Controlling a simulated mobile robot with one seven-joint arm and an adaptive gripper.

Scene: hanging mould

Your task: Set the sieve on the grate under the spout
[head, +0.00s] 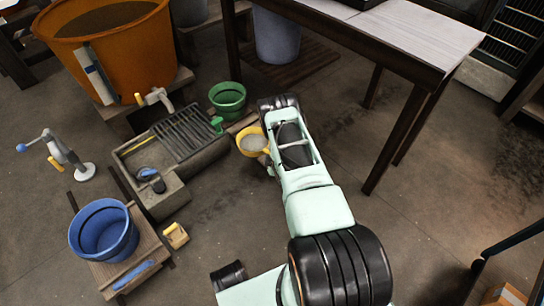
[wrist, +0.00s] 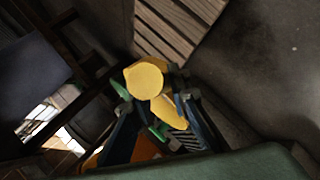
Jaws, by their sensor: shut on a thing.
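The yellow sieve (head: 252,141), with a pale grey inside, is at the end of my arm in the head view. In the wrist view its round yellow face (wrist: 147,80) and yellow handle (wrist: 168,109) lie between the fingers. My gripper (wrist: 160,98) is shut on the sieve; in the head view my arm hides the fingers. The grate (head: 188,133) of dark bars covers the right part of a stone trough, left of the sieve and apart from it. The pale spout (head: 155,97) sticks out from the orange tub (head: 112,45) above the grate's far left end.
A green bucket (head: 228,97) stands behind the grate, near the sieve. The trough's open part (head: 150,160) holds a dark-and-blue object. A blue bucket (head: 104,231) stands on a wooden stand at lower left. A table (head: 405,30) stands at right. Floor right of the trough is clear.

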